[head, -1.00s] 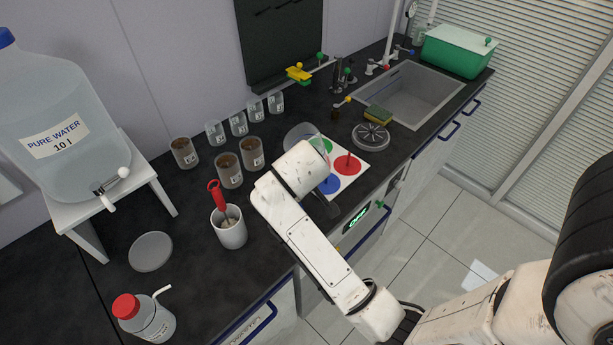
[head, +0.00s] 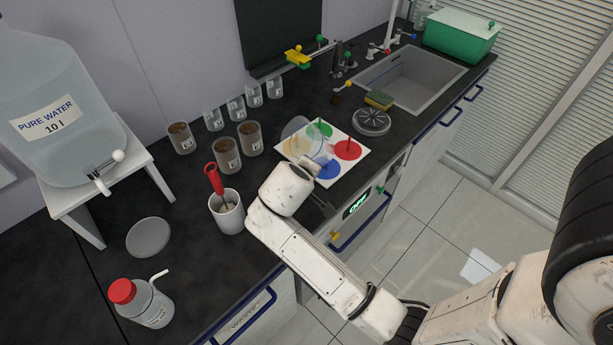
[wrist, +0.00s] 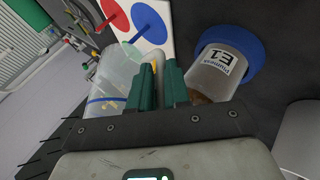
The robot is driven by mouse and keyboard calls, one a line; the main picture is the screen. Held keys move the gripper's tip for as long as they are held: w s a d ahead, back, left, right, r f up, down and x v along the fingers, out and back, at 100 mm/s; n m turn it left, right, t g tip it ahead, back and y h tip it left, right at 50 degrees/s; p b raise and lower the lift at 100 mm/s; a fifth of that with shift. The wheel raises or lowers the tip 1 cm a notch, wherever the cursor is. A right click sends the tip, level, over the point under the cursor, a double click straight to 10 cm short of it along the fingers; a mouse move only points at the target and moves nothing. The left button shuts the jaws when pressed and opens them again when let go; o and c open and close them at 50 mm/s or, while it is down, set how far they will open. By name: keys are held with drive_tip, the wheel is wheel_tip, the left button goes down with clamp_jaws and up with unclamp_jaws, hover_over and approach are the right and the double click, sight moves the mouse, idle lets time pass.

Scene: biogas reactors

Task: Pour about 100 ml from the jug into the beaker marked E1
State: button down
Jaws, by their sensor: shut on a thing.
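The clear jug (head: 298,130) shows in the head view above the board with coloured discs. In the wrist view the jug (wrist: 112,78) lies left of my fingers, with something yellow seen in or through it. My gripper (wrist: 160,80) has its green fingers shut on what looks like the jug's handle. The beaker marked E1 (wrist: 218,72) stands just right of the fingers in the wrist view, with a blue ring round its base and some brown at its mouth. I cannot make it out in the head view, where my arm covers part of the counter.
Three brown-filled beakers (head: 227,158) and several empty ones (head: 237,109) stand behind. A white cup (head: 229,215) with a red-handled tool stands left of my arm. The disc board (head: 288,152) lies near the counter's front edge. A water tank (head: 60,150) is at left.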

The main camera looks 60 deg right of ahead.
drive_tip(key=shift+s+d+f+n+h+b, duration=0.15)
drive_tip(key=shift+f+h+b, duration=0.3)
drive_tip(key=shift+b, duration=0.75)
drive_tip(key=shift+d+f+n+h+b, duration=0.2)
drive_tip(key=shift+h+b, duration=0.35)
drive_tip(key=shift+b, duration=0.6)
drive_tip(key=shift+d+h, duration=0.15)
drive_tip(key=shift+h, duration=0.15)
drive_tip(key=shift+s+d+g+h+b, duration=0.15)
drive_tip(key=shift+s+g+h+b, duration=0.15)
drive_tip(key=shift+h+b, duration=0.35)
drive_tip(key=shift+d+r+n+h, duration=0.15)
drive_tip(key=shift+n+h, duration=0.1)
drive_tip(key=shift+h, duration=0.2)
drive_tip(key=shift+s+b, duration=0.1)
drive_tip(key=shift+b, duration=0.55)
drive_tip(key=shift+s+d+r+n+h, duration=0.2)
drive_tip(key=shift+n+h, duration=0.1)
drive_tip(key=shift+h, duration=0.3)
idle(0.8)
